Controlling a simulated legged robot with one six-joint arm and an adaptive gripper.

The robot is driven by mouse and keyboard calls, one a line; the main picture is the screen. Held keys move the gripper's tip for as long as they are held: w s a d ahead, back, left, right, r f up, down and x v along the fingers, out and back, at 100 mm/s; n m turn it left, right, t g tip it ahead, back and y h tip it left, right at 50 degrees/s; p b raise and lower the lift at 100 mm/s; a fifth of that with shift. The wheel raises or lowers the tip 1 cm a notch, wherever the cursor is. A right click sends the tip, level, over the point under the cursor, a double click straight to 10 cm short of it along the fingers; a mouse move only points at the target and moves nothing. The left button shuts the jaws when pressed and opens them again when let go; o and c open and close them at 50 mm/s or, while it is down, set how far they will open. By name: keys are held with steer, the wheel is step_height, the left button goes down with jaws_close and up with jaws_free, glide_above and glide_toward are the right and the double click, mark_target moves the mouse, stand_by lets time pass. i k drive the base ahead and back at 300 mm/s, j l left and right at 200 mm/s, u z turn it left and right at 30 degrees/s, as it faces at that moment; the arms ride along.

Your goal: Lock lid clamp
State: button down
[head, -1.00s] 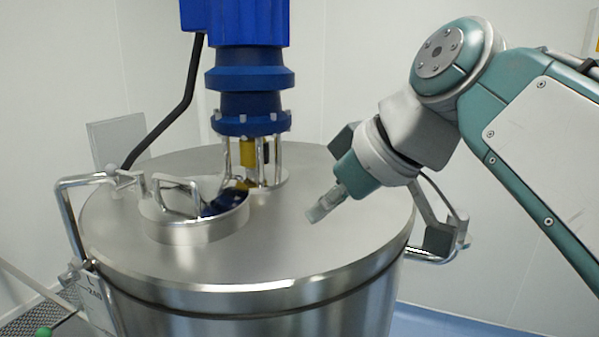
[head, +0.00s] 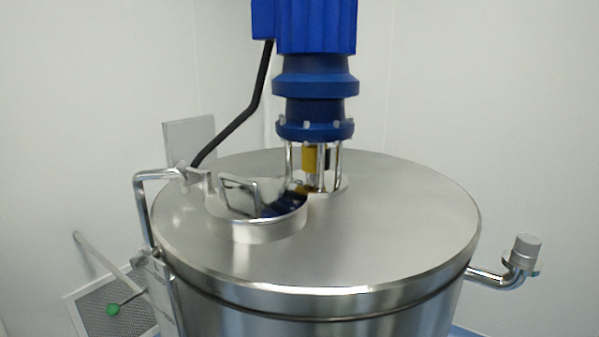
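A steel tank has a broad flat top (head: 390,225). On its left part is a round hatch with a raised collar (head: 255,230) and a shiny lid (head: 285,203) carrying a loop handle (head: 241,193). A small metal bracket (head: 190,175) stands at the hatch's back left edge, beside a bent pipe. It may be the lid clamp, but it is too small to tell whether it is locked. My gripper and arm are not in view.
A blue motor (head: 313,85) with a black cable (head: 235,125) stands above the tank top, behind the hatch. Bent pipes stick out at left (head: 143,205) and right (head: 495,278). A green-knobbed lever (head: 113,309) is at lower left. The front and right of the top are clear.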

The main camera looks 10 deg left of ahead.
mark_target(182, 167)
steer(key=u, duration=1.4)
steer(key=i+j, duration=0.2)
steer(key=j, duration=0.2)
steer(key=i+j, duration=0.2)
steer(key=j, duration=0.2)
steer(key=i+j, duration=0.2)
steer(key=j, duration=0.2)
steer(key=i+j, duration=0.2)
steer(key=j, duration=0.2)
steer(key=i+j, duration=0.2)
steer(key=j, duration=0.25)
steer(key=i+j, duration=0.25)
steer(key=j, duration=0.15)
steer(key=z, duration=1.6)
